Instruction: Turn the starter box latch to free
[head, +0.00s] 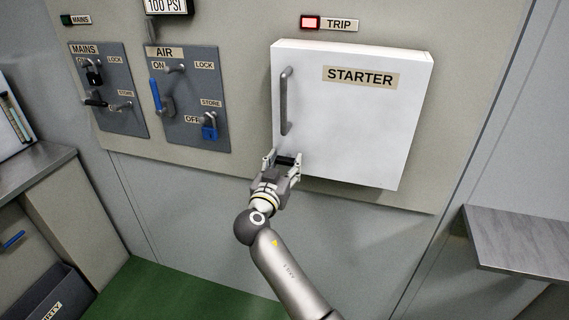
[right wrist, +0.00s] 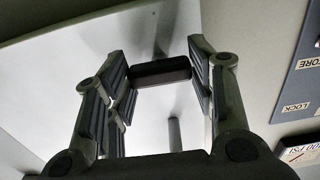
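The white starter box (head: 352,125), labelled STARTER, hangs shut on the wall panel, with a grey bar handle (head: 286,101) on its left side. A dark block, which looks like the latch (head: 285,160), sits low on the door below the handle. My right gripper (head: 283,165) is at the latch. In the right wrist view the latch (right wrist: 160,72) lies crosswise between the tips of my open fingers (right wrist: 158,78). A gap shows at the left finger, and the right finger is very close; I cannot tell if it touches. My left gripper is out of view.
A lit red TRIP lamp (head: 310,23) is above the box. The AIR panel (head: 190,98) and MAINS panel (head: 109,90), with levers and padlocks, are to the left. A grey shelf (head: 520,239) juts out at the lower right. The wall below the box is clear.

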